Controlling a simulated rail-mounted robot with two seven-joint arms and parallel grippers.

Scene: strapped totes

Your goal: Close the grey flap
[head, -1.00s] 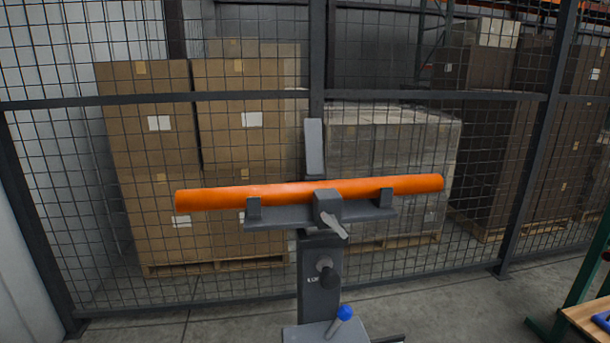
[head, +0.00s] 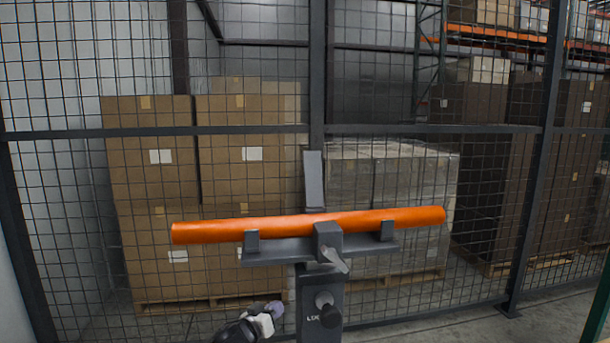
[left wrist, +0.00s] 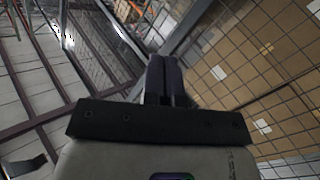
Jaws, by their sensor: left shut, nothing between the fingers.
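The grey flap (head: 314,181) stands upright and open behind the orange tube (head: 200,232), at the middle of the head view. The tube lies across a grey cradle (head: 283,250) with a clamp block (head: 327,240) and a small lever (head: 335,261) at its centre. My left gripper (head: 276,309) shows low in the head view, left of the stand's post, below the tube and apart from the flap. In the left wrist view its dark fingers (left wrist: 166,75) are together and empty. The flap cannot be made out there. My right gripper is not in view.
A black knob (head: 325,308) sticks out from the grey post (head: 306,285) under the cradle. A dark mesh fence (head: 400,130) stands behind, with stacked cartons (head: 150,170) beyond it. The space above the tube and in front of the flap looks clear.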

